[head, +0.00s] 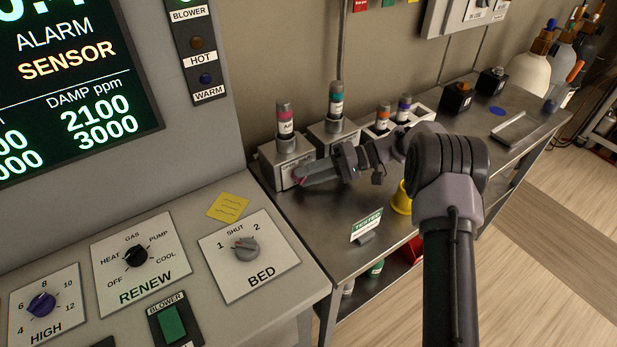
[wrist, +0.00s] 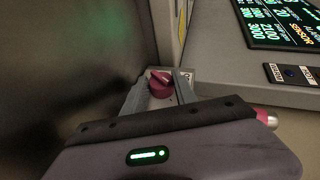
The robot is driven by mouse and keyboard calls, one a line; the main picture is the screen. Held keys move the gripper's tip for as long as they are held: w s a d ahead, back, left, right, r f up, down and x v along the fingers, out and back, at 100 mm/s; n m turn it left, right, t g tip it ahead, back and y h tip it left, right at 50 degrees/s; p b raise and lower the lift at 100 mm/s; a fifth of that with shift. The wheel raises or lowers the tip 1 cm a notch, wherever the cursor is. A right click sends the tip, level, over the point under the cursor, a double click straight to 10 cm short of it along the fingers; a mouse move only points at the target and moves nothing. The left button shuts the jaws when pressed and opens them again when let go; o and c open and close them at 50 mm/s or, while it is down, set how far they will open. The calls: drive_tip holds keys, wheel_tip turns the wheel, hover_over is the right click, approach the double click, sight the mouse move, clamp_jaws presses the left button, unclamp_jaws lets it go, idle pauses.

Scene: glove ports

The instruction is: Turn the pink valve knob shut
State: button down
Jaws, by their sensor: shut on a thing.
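The pink valve knob (wrist: 160,84) is between my gripper's two grey fingers in the wrist view, on the front of a pale block. My gripper (head: 299,176) is shut on it. In the head view my gripper covers most of the knob, and only a small pink patch shows at the fingertips. The block (head: 290,152) stands on the steel bench and carries an upright bottle with a pink label (head: 286,126). The knob's exact turn and its marks are hard to read in the wrist view.
A second block with a teal-labelled bottle (head: 336,100) stands just right. A yellow cup (head: 402,198) and a TESTED sign (head: 366,226) are on the steel bench (head: 318,215). A console with the BED dial (head: 244,247) lies to the left.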

drive_tip(key=shift+y, duration=0.4)
drive_tip(key=c, duration=1)
unclamp_jaws()
drive_tip(key=shift+a, duration=0.1)
